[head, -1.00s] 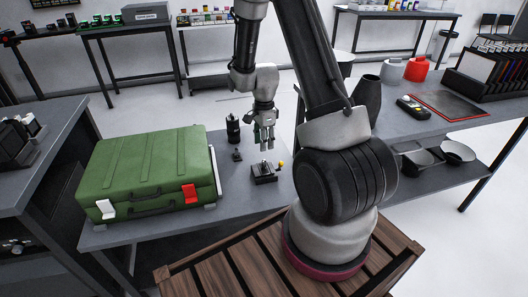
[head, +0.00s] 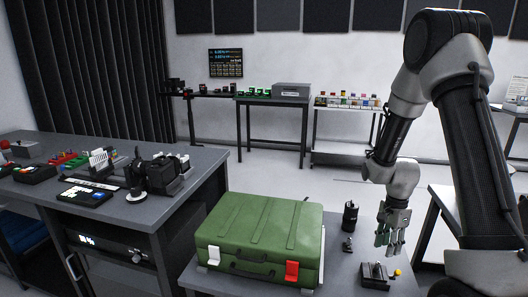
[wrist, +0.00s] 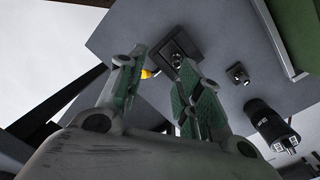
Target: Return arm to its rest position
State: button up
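My arm reaches in from the right in the head view and bends down over the grey table. My gripper (head: 388,242) points down in the air above the table, right of the green case. In the wrist view my gripper (wrist: 160,62) shows its green-padded fingers spread apart with nothing between them. A small black joystick device (head: 376,274) with a yellow knob lies below it. In the wrist view the device (wrist: 176,48) shows just past the fingertips, apart from them.
A green case (head: 262,228) with red and white latches stands left of my gripper. A black cylinder (head: 350,215) and a small dark part (head: 347,243) stand between them. A workbench (head: 130,207) with tools fills the left. Open floor lies behind.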

jog(key=s+a+r+n+t, duration=0.2)
jog(key=s+r+n, duration=0.5)
jog(key=r, duration=0.8)
jog(key=s+a+r+n+t, duration=0.2)
jog(key=s+r+n, duration=0.6)
jog(key=s+r, duration=0.6)
jog(key=shift+a+r+t, duration=0.4)
jog(key=shift+r+t, duration=0.4)
jog(key=shift+r, duration=0.1)
